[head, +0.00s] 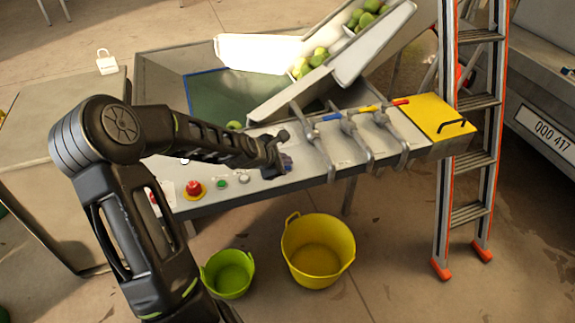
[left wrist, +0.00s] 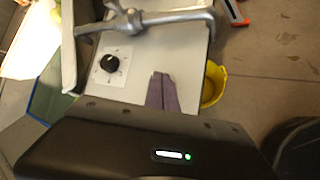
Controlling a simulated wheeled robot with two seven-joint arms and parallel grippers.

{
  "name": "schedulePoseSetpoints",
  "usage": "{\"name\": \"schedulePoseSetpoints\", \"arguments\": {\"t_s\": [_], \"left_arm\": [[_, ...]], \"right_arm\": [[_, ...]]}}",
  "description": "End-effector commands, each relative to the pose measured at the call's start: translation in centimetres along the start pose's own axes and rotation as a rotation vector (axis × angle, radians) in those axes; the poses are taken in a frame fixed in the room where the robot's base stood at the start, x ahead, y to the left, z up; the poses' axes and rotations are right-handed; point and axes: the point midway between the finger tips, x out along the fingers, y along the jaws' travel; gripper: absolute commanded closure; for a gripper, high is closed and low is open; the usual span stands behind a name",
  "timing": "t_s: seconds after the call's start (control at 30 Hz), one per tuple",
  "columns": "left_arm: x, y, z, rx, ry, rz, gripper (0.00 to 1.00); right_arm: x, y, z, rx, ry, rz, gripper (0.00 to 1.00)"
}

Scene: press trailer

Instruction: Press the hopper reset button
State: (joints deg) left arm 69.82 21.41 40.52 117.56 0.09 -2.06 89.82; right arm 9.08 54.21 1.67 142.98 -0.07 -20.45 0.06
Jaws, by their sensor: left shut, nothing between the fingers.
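The sloping grey control panel (head: 225,200) carries a red mushroom button (head: 193,188) on a yellow base, a green button (head: 222,183) and a pale button (head: 244,179). Their labels are too small to read, so I cannot tell which is the hopper reset. My left gripper (head: 286,163) is over the panel, to the right of these buttons. In the left wrist view its fingers (left wrist: 162,92) are together and empty, in front of the panel surface. A black knob (left wrist: 110,63) on a white plate shows beyond them. Whether the fingertips touch the panel is unclear. My right gripper is not seen.
Several lever valves (head: 348,130) stand along the panel, right of my gripper. A chute (head: 330,65) with green fruit rises behind. A yellow tub (head: 318,250) and a green tub (head: 229,272) stand on the floor below. A ladder (head: 470,130) is at the right.

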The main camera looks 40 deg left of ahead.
Motion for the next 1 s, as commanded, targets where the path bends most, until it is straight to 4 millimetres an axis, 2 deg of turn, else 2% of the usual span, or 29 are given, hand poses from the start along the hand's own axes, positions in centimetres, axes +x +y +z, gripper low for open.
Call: {"name": "schedulePoseSetpoints", "arguments": {"t_s": [0.13,0.63,1.0], "left_arm": [[-0.7,0.5,0.5,-0.001,0.000,0.000,1.00],[-1.0,0.7,0.7,-0.001,0.000,0.001,1.00],[-3.5,2.6,2.6,-0.001,0.000,0.001,1.00]], "right_arm": [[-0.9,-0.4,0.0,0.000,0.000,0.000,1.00],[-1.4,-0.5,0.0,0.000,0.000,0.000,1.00],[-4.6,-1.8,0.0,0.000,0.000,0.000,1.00]]}}
